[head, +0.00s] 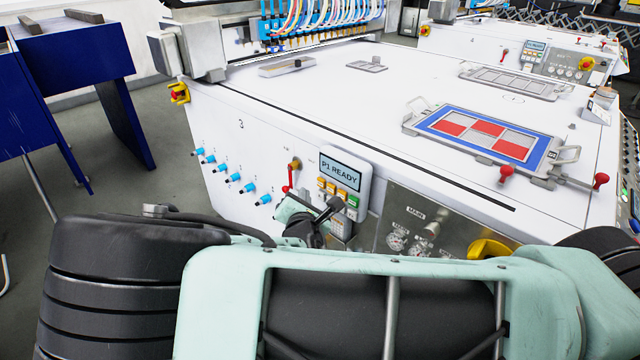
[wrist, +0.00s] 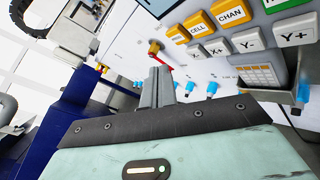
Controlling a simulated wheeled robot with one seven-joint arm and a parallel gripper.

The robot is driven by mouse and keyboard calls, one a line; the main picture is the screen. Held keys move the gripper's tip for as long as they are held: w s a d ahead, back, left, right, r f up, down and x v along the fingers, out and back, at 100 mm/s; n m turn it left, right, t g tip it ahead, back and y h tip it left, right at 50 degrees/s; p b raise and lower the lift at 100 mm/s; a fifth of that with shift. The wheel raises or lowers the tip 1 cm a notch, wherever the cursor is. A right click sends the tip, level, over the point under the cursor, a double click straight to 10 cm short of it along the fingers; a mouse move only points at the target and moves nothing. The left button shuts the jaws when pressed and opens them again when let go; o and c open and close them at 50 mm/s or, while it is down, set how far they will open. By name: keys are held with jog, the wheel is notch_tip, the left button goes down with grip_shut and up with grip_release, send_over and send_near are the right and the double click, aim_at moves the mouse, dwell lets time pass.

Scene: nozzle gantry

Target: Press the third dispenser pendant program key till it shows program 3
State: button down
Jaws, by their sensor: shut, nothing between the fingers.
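The dispenser pendant (head: 364,188) hangs on the front of the white machine marked 3. Its screen (head: 340,173) reads P1 READY. Below the screen is a row of yellow keys and a green key (head: 353,201). In the wrist view the leftmost yellow key (wrist: 178,34) has a label too blurred to read surely; beside it are CELL (wrist: 198,23) and CHAN (wrist: 230,11). My gripper (head: 335,204) is shut and empty, in front of the pendant's lower part in the head view. In the wrist view its fingertips (wrist: 158,72) are below and left of the yellow keys, apart from them.
White keys including Y- (wrist: 247,40) lie below the yellow ones. A red-handled valve (head: 291,175) is left of the pendant. Several blue fittings (head: 233,177) stick out further left. A steel panel with gauges (head: 410,232) is to the right. A blue bench (head: 75,60) stands at left.

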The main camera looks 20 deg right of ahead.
jog(key=shift+s+a, duration=0.25)
jog(key=shift+a, duration=0.35)
jog(key=shift+s+a, duration=0.25)
jog(key=shift+a, duration=0.35)
